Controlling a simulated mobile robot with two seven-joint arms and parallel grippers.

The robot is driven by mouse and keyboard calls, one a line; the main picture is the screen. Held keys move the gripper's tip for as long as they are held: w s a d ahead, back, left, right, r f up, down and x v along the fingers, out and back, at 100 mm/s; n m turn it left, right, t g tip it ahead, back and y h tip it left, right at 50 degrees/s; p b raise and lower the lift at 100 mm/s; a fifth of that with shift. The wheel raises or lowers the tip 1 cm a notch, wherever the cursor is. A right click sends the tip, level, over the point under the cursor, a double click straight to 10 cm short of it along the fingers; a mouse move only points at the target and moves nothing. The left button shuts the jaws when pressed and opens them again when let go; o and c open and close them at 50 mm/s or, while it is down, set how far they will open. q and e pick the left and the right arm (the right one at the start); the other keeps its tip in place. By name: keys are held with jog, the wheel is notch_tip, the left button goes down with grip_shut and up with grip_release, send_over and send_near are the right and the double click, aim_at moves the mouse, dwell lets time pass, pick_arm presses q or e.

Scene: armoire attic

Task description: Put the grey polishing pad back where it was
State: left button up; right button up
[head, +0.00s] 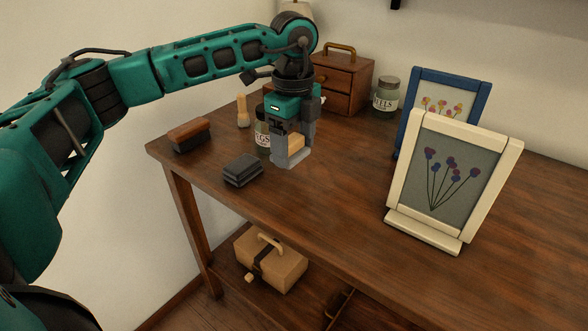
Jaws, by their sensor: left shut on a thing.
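My left gripper (291,148) is above the wooden desk near its front left part, pointing down. It is shut on a small block with a tan upper part (297,142) and what looks like a light grey base, apparently the grey polishing pad. The fingers partly cover it, and I cannot tell whether its base touches the desk. A dark grey, layered block (243,170) lies on the desk to the left of the gripper, apart from it. My right gripper is not in view.
A brown brush (190,134), a pale wooden-handled item (242,111) and a labelled jar (262,136) stand nearby. Behind are a drawer box (340,85) and another jar (385,96). Blue (484,91) and white (400,190) frames stand right. The desk's front middle is clear.

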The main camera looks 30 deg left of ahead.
aim_at(294, 181)
pick_arm(q)
notch_tip(294, 181, down, 5)
jog(key=shift+r+b, duration=0.15)
jog(key=shift+b, duration=0.5)
jog(key=shift+f, duration=0.4)
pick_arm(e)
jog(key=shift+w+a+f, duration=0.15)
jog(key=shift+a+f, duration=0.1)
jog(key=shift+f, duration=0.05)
pick_arm(q)
jog(key=o, duration=0.9)
jog(key=shift+o, duration=0.2)
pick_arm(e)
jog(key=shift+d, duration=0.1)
